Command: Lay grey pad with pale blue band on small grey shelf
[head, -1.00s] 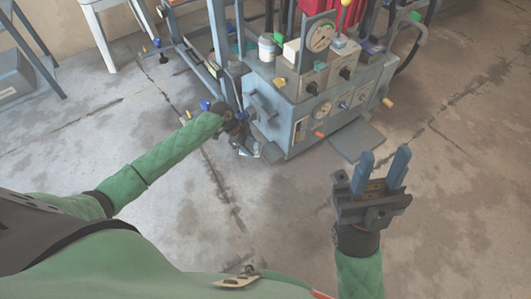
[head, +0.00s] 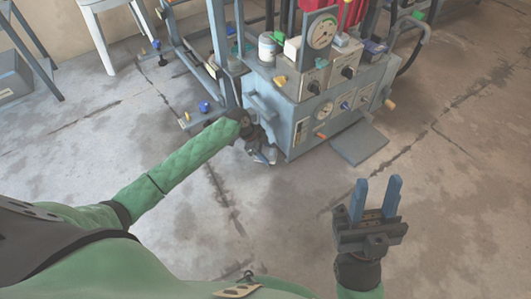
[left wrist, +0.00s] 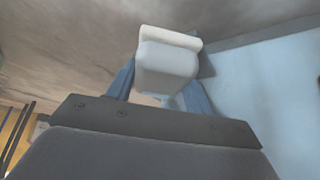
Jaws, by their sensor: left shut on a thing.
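My left gripper (head: 264,154) is low at the left front corner of the grey-blue machine, partly hidden by its own wrist. In the left wrist view its blue fingers (left wrist: 160,95) are shut on a pale grey, block-like thing (left wrist: 167,66) with a cream edge. This may be the grey pad; I cannot make out a pale blue band on it. A flat grey plate (head: 360,143) juts out low at the machine's right side; it may be the small grey shelf. My right gripper (head: 377,198) is open and empty, over bare floor.
The machine (head: 300,125) carries a gauge (head: 321,33), knobs and a white jar (head: 267,48). A pale blue panel (left wrist: 265,95) is close on the right in the left wrist view. A white stool (head: 100,25) stands at upper left. Floor in front is clear.

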